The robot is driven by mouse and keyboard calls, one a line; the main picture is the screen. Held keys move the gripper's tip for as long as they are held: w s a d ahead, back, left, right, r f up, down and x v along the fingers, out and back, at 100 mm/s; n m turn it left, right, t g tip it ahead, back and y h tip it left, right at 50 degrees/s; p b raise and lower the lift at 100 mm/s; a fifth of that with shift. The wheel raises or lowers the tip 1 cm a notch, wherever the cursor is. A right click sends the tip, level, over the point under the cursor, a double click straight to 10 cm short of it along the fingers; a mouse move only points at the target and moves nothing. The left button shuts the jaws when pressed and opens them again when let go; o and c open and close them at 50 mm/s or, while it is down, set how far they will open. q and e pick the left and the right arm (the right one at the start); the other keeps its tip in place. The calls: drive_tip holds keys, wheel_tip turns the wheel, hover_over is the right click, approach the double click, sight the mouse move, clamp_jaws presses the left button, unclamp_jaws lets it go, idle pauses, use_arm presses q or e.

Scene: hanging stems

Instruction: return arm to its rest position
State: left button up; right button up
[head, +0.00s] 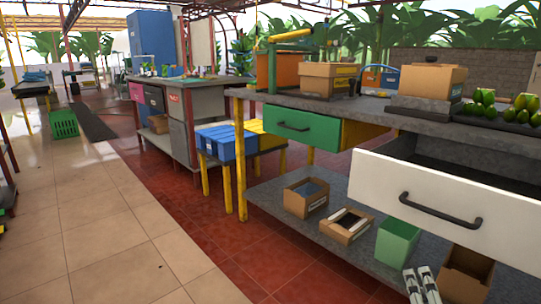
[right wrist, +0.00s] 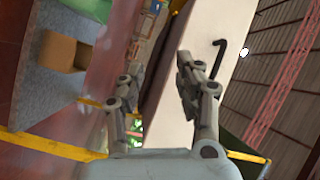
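My right gripper (head: 422,284) shows at the bottom right of the head view, in front of the workbench's lower shelf and below the open white drawer (head: 410,205). In the right wrist view its two fingers (right wrist: 158,90) stand apart with nothing between them, so it is open and empty. The white drawer front with its black handle (right wrist: 217,58) lies beyond the fingers there. My left gripper is in neither view.
The white drawer juts out from the grey workbench (head: 345,109). A green drawer (head: 303,128) is beside it. Cardboard boxes (head: 307,197) and a green box (head: 397,243) stand on the lower shelf (head: 265,195). Tiled floor (head: 90,230) at left is clear.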

drive_tip(key=s+f+n+g+y+p, duration=0.45)
drive_tip(key=s+f+n+g, duration=0.4)
drive_tip(key=s+f, duration=1.15)
use_arm(q)
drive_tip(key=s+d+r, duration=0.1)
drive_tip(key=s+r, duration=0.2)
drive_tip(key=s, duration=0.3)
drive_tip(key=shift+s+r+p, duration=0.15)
drive_tip(key=shift+p, duration=0.25)
use_arm(e)
drive_tip(key=s+d+f+n+g, duration=0.1)
drive_tip(key=s+f+n+g, duration=0.3)
drive_tip(key=s, duration=0.9)
drive_tip(key=s+d+f+n+g, duration=0.2)
drive_tip(key=s+f, duration=0.6)
drive_tip(key=s, duration=0.6)
drive_tip(key=n+g, duration=0.1)
drive_tip(key=n, duration=0.1)
drive_tip(key=shift+f+n+g, duration=0.35)
drive_tip(key=shift+f, duration=0.05)
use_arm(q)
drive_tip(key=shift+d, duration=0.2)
